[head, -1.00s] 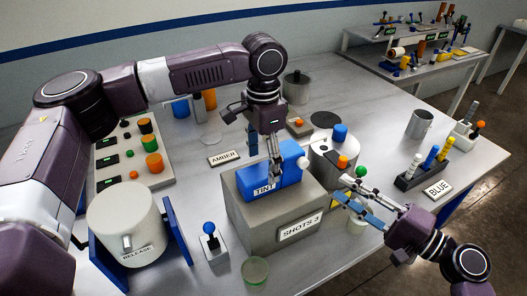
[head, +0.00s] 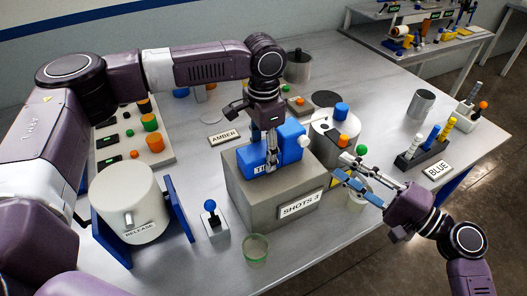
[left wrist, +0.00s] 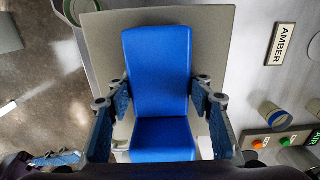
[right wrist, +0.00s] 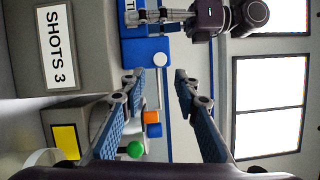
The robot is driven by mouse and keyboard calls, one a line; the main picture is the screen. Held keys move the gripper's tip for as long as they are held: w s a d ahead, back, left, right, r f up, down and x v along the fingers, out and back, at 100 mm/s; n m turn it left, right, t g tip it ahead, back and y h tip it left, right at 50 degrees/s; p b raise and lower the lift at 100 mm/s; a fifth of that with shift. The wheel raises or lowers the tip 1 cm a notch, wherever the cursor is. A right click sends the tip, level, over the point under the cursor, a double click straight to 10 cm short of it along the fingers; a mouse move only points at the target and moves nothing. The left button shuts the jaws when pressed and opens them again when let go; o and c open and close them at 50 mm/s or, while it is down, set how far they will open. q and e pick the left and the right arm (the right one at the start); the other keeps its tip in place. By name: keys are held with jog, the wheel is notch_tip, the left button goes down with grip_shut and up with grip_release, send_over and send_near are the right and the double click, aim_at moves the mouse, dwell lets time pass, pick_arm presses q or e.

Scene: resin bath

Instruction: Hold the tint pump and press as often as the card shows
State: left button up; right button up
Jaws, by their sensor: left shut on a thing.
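The tint pump (head: 287,148) is a blue block with a white round knob (head: 304,142) on its right side. It stands on a grey box (head: 245,185), whose front card (head: 298,205) reads "SHOTS 3". My left gripper (head: 271,165) comes from above and is shut on the pump, partly covering its label. In the left wrist view its fingers flank the blue block (left wrist: 158,75). My right gripper (head: 339,167) is open and empty, right of the box and apart from the knob. The knob shows beyond its fingers in the right wrist view (right wrist: 160,60).
A RELEASE drum (head: 128,195), a blue-knobbed lever (head: 212,222) and a green cup (head: 255,249) are left and front. A marker rack (head: 420,158) and BLUE sign (head: 438,170) are at right.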

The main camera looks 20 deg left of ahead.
pick_arm(q)
jog(key=c, duration=0.6)
jog(key=shift+o, duration=0.2)
pick_arm(e)
grip_shut()
dwell(0.9)
